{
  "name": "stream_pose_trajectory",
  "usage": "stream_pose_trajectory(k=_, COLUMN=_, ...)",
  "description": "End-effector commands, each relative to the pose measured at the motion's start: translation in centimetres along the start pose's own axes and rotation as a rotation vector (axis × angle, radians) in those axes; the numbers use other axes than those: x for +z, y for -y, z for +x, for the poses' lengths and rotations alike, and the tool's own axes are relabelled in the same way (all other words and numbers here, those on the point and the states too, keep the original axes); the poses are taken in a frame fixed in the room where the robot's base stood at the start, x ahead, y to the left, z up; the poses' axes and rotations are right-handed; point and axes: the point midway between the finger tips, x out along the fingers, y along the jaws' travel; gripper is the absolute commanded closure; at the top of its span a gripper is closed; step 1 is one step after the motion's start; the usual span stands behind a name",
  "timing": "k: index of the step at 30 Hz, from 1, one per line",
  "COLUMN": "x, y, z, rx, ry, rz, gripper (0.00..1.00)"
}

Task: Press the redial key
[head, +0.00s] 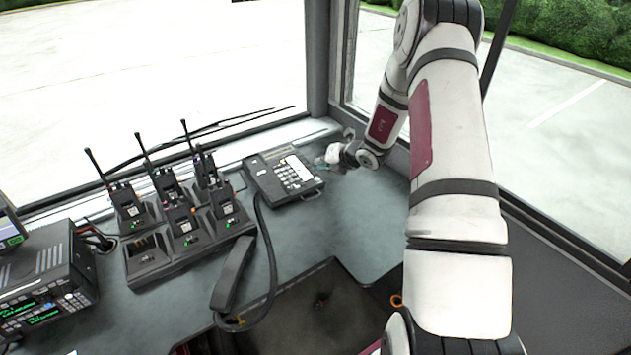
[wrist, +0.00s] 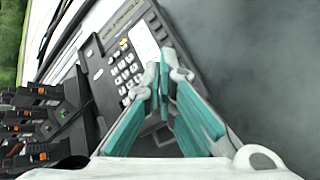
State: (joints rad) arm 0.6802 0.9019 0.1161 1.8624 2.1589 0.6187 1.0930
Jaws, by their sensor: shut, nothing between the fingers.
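A black desk phone (head: 283,178) with pale keys sits on the grey-green desk near the window corner. It also shows in the wrist view (wrist: 112,52), tilted in the picture, with its keypad (wrist: 124,74), a white label (wrist: 143,42) and a small yellow key. I cannot read which key is redial. My gripper (head: 321,162) is at the right side of the phone in the head view. In the wrist view my gripper (wrist: 168,72) is shut and empty, its teal-padded fingers over the phone's edge beside the keypad and hiding part of it. Contact cannot be told.
The phone's handset (head: 233,272) lies off the phone at the desk's front edge, its cord looping beside it. A charger rack (head: 150,265) with several radios stands left of the phone. A radio console (head: 45,290) is at far left. Window frames border the desk; its right part is clear.

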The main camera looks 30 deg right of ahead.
Motion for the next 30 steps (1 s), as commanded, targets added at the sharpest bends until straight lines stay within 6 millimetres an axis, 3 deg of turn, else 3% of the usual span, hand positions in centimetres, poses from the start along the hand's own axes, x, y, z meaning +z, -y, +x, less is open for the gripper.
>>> stream_pose_trajectory(k=9, x=-1.4, y=1.5, z=2.0, rx=-0.001, ry=0.000, rz=0.000, gripper=1.00)
stream_pose_trajectory(k=30, x=-1.6, y=1.6, z=2.1, rx=0.000, ry=0.000, rz=0.000, gripper=1.00)
